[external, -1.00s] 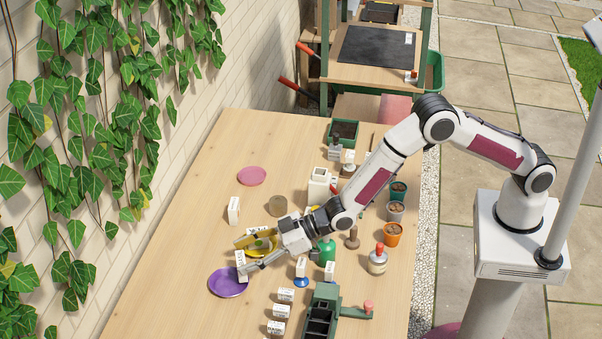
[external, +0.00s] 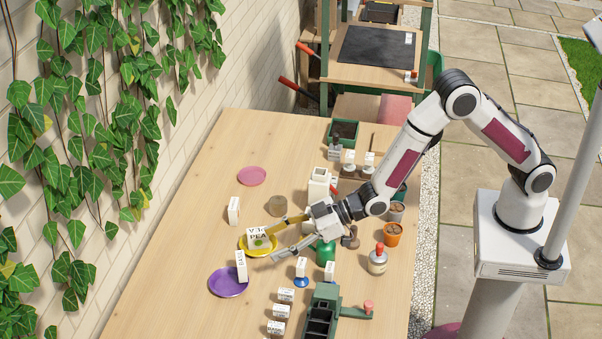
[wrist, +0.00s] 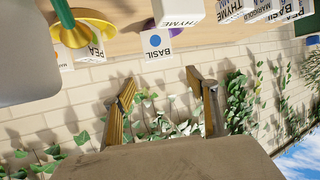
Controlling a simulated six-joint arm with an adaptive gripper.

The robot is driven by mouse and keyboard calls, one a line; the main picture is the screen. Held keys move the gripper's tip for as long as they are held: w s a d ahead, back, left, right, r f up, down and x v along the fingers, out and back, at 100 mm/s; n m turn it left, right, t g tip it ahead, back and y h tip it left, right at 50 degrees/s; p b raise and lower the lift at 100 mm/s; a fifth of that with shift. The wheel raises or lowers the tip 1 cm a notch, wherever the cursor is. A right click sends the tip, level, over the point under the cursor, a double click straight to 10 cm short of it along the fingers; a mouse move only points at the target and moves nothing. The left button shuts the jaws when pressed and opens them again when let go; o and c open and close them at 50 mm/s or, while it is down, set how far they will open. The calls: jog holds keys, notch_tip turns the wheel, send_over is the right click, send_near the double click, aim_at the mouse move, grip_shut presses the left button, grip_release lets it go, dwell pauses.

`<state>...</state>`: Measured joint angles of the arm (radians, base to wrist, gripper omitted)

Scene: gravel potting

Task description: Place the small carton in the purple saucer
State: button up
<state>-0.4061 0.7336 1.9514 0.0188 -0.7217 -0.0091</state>
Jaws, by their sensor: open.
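A small white carton (external: 241,265) stands upright at the upper right part of the purple saucer (external: 228,287), inside its outline in the external view. The exact contact under it is hard to see. A white carton marked BASIL (wrist: 157,43) with a blue dot shows in the wrist view, with a sliver of purple (wrist: 149,23) beside it. My gripper (external: 281,240) is open and empty, to the right of the small carton and apart from it. Its two spread fingers (wrist: 160,80) show in the wrist view with nothing between them.
A green bottle (external: 325,252) stands below my wrist. Several cartons (external: 281,310) and a green tray (external: 321,315) are at the front. The table's left side is mostly clear.

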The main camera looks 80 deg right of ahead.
jog(key=shift+v, duration=1.4)
jog(key=shift+d+r, duration=0.1)
jog(key=s+d+r+m+g+h, duration=0.2)
jog(key=s+d+r+g+h, duration=0.1)
jog(key=s+d+r, duration=1.3)
jog(key=s+d+m+g+h, duration=0.1)
jog(key=s+d, duration=0.4)
jog(key=s, duration=0.7)
jog(key=s+d+m+g+h, duration=0.1)
jog(key=s+d+g, duration=0.2)
jog(key=s, duration=1)
jog(key=d, duration=0.3)
jog(key=shift+s+r, duration=0.2)
jog(key=shift+s, duration=0.1)
